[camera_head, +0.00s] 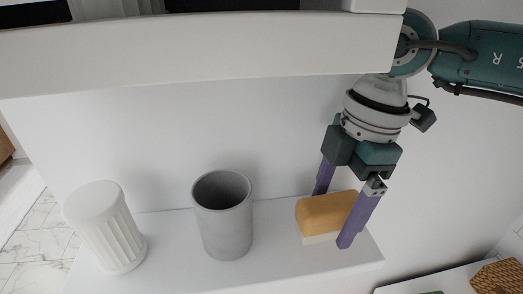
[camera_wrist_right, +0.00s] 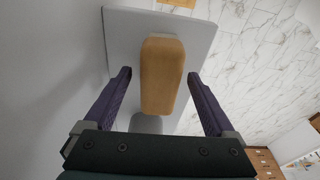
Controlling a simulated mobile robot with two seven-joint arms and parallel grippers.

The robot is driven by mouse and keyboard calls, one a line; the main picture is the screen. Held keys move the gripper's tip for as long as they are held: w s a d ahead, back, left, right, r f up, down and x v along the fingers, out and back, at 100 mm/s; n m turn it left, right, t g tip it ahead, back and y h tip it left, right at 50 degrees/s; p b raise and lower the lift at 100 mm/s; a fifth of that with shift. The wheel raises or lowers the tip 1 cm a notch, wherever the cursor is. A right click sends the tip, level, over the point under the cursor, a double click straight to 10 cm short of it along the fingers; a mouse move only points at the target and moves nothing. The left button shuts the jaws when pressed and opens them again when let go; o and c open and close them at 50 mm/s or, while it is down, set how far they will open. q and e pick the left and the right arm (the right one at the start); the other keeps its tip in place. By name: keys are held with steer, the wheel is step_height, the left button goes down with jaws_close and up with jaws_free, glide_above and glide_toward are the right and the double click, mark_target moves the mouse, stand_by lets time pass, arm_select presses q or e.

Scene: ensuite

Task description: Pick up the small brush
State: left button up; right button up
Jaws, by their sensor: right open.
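The small brush (camera_head: 325,212), a tan block with a pale underside, rests on the white shelf (camera_head: 275,262) near its right end. It also shows in the right wrist view (camera_wrist_right: 162,72), lengthwise between my fingers. My right gripper (camera_head: 331,216) points down with its two purple fingers apart, one on either side of the brush. In the right wrist view the gripper (camera_wrist_right: 158,74) shows a gap between each finger and the brush. Whether the fingertips reach down to the shelf is unclear. My left gripper is in neither view.
A grey cup (camera_head: 223,222) stands left of the brush, and a white ribbed container (camera_head: 105,228) stands farther left. A thick white ledge (camera_head: 200,55) crosses above the shelf. A white wall is behind. A wicker basket (camera_head: 498,276) sits at the lower right.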

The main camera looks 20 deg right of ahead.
steer(key=shift+f, duration=0.2)
stand_by(0.3)
jaws_close()
stand_by(0.8)
